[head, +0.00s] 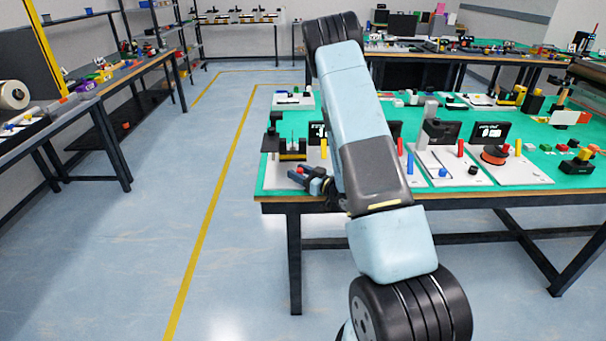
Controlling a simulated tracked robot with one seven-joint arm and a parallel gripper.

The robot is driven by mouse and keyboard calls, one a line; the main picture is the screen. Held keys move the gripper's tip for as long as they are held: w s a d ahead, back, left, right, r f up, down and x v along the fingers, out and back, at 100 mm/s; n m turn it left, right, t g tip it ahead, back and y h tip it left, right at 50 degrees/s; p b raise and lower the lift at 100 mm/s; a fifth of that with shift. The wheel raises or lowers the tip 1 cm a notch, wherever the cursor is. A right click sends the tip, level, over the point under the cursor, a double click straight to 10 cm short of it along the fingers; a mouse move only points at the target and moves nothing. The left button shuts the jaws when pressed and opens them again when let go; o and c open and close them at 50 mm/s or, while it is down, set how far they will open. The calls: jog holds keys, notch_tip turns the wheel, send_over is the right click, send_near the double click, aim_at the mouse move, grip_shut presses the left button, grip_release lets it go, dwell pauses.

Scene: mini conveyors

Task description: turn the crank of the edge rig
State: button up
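A small black rig with a yellow band (292,155) stands at the left front corner of the green-topped table (276,184). It looks like the edge rig, but I cannot make out its crank clearly. My gripper (304,175) is at the table's front edge, just in front of this rig and partly hidden by my arm. A small red spot shows by its fingertips; I cannot tell whether it belongs to the gripper or the rig. Whether the fingers are open or touch anything is too small to tell.
White boards with coloured pegs (447,173) and small dark screens (490,132) stand right of my arm. Other small rigs crowd the table's right side. The floor (150,240) left of the table is clear, with a yellow line (207,211). Workbenches (120,85) line the left wall.

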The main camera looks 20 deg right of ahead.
jog(key=shift+d, duration=0.1)
jog(key=shift+s+d, duration=0.1)
jog(key=shift+s, duration=0.1)
jog(key=v, duration=1.3)
jog(key=shift+s, duration=0.15)
